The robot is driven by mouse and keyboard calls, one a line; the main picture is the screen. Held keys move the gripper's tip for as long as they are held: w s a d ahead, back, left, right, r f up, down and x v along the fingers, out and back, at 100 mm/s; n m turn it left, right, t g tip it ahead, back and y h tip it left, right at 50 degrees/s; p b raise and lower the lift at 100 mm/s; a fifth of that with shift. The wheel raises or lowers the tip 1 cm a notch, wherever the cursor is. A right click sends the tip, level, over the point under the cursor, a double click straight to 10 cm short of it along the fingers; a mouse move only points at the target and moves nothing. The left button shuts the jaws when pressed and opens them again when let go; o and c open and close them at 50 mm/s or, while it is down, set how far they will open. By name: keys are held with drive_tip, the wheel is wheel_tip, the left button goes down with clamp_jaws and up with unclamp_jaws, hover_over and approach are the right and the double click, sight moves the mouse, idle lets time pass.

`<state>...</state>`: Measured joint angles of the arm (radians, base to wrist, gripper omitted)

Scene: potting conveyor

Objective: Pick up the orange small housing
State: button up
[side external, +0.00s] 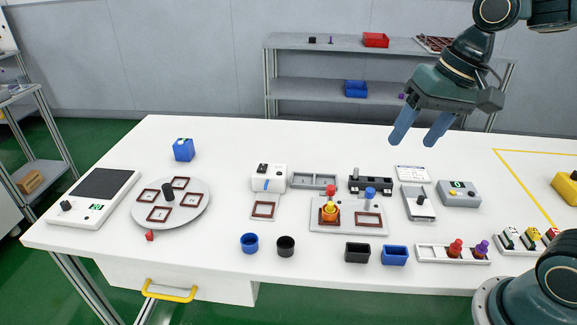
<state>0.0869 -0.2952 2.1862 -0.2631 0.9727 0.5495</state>
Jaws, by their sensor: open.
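An orange piece (323,217), which looks like the small housing, sits in the left spot of a light grey fixture plate (346,230) in the middle of the table. A yellow part (330,208) stands on or in it and hides some of it. My gripper (413,142) hangs high above the back of the table, to the right of the orange piece and well apart from it. Its two blue fingers point down and are spread, with nothing between them.
A red-knobbed post (331,190) and a blue-knobbed post (370,192) stand behind the fixture plate. Black (357,253) and blue (394,256) bins stand in front. A round turntable (196,214) is at the left. The table's back left is mostly clear.

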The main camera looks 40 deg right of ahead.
drive_tip(key=w+f+m+g+y, duration=0.1)
drive_tip(key=w+f+m+g, duration=0.3)
drive_tip(key=w, duration=0.6)
drive_tip(key=m+y, duration=0.2)
drive_tip(key=m, duration=0.3)
approach(332, 202)
wheel_tip(332, 202, up, 3)
drive_tip(key=w+d, duration=0.1)
drive_tip(key=shift+w+d+f+g, duration=0.15)
drive_tip(key=shift+d+g, duration=0.1)
drive_tip(key=shift+g, duration=0.15)
drive_tip(key=shift+a+f, duration=0.1)
drive_tip(key=shift+x, duration=4.2)
drive_tip(key=shift+x, duration=2.6)
